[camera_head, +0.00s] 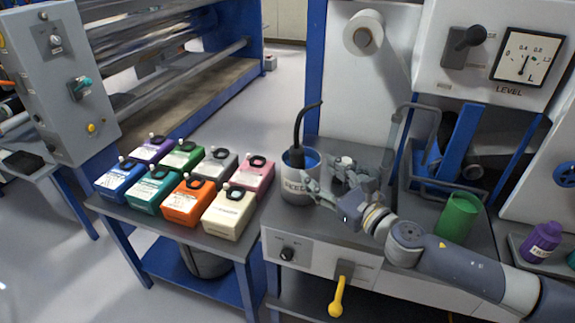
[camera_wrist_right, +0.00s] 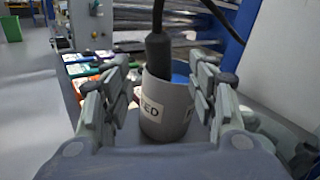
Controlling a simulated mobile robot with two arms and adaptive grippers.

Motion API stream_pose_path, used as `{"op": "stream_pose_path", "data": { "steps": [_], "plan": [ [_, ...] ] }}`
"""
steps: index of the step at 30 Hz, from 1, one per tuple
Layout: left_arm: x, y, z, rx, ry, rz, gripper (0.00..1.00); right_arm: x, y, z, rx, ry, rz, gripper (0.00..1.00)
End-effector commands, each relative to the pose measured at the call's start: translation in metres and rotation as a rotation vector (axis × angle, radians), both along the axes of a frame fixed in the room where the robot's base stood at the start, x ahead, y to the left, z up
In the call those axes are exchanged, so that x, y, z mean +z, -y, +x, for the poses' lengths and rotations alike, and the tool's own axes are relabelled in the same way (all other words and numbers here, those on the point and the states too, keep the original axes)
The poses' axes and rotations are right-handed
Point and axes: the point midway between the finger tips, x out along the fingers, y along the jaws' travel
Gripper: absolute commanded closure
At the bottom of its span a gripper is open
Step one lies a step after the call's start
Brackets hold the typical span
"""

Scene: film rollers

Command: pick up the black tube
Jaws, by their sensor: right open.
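The black tube (camera_head: 298,132) stands upright in a grey labelled cup (camera_head: 298,188) with blue inside, and its top bends to the right. In the right wrist view the tube (camera_wrist_right: 157,55) shows a thick lower part and a thin bent upper part, and its lower end is hidden inside the cup (camera_wrist_right: 165,112). My right gripper (camera_head: 326,176) is open and empty, just right of the cup in the head view. In the right wrist view its fingers (camera_wrist_right: 165,80) lie to either side of the cup and tube, apart from the tube. My left gripper is out of view.
Several coloured boxes (camera_head: 182,203) stand on the blue-legged table to the left. A green cup (camera_head: 457,217) stands on the counter to the right, near my right arm. A purple bottle (camera_head: 541,240) is at the far right. A white roll (camera_head: 363,32) hangs above.

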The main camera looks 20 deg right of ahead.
Motion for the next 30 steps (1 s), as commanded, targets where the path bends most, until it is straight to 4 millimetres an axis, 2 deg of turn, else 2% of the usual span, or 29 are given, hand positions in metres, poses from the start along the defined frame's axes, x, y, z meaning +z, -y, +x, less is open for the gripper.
{"op": "stream_pose_path", "data": {
  "steps": [5,9,14,17,25,30],
  "plan": [
    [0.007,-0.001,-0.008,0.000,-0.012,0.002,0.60,0.003,-0.007,0.020,0.000,0.002,0.004,0.46],
    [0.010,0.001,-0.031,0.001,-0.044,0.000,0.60,0.002,-0.013,0.039,-0.002,0.001,0.005,0.46],
    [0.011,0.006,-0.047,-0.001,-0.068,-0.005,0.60,0.000,-0.018,0.051,0.000,0.000,0.002,0.46],
    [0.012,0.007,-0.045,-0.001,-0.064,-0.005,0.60,0.000,-0.021,0.056,0.000,0.000,0.004,0.46],
    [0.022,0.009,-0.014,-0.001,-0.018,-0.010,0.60,-0.001,-0.032,0.090,-0.001,0.001,0.004,0.46],
    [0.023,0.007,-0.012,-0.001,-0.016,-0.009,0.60,-0.003,-0.036,0.100,0.000,-0.001,0.002,0.46]
  ]
}}
